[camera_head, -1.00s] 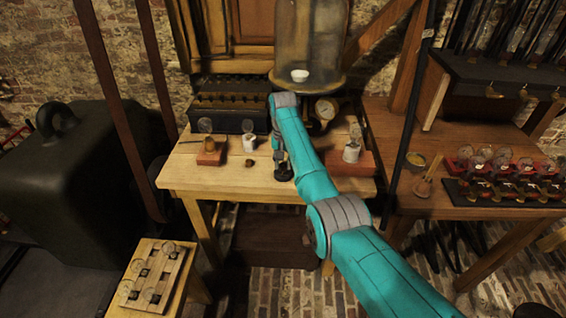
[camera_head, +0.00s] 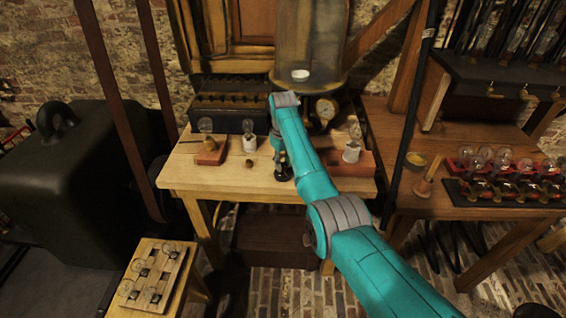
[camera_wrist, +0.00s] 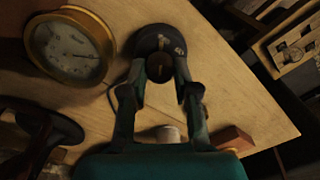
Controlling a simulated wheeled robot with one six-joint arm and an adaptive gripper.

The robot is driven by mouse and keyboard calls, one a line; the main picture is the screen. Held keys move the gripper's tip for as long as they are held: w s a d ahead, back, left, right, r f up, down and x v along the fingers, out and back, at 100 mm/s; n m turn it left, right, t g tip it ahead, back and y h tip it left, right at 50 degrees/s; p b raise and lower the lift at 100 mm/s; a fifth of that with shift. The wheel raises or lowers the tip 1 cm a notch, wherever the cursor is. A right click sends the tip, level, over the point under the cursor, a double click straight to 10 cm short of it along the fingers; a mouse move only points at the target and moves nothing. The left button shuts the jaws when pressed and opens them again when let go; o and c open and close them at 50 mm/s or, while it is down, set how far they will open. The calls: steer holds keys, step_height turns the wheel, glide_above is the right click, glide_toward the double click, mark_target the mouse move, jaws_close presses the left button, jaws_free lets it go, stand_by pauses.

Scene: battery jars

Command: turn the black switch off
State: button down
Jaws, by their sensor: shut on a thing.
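The black switch (camera_wrist: 160,38) is a small round black base with a knob, standing on the wooden table near its front edge. It also shows in the head view (camera_head: 284,174), partly hidden under my arm. My gripper (camera_wrist: 161,72) is over the switch, its two fingers on either side of the dark knob and shut on it. In the head view my gripper (camera_head: 281,160) points down onto the switch. The setting of the switch cannot be told.
A brass gauge (camera_wrist: 70,48) stands close beside the switch in the wrist view. A bulb on a white holder (camera_head: 249,142), a bulb on a reddish block (camera_head: 210,150) and another white-based bulb (camera_head: 352,150) stand on the table (camera_head: 225,180). The table's front middle is mostly clear.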

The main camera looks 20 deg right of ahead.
mark_target(283, 164)
steer(key=shift+n, duration=0.9)
steer(key=c, duration=0.9)
jaws_free()
steer(key=shift+o, duration=0.2)
step_height(283, 164, up, 12)
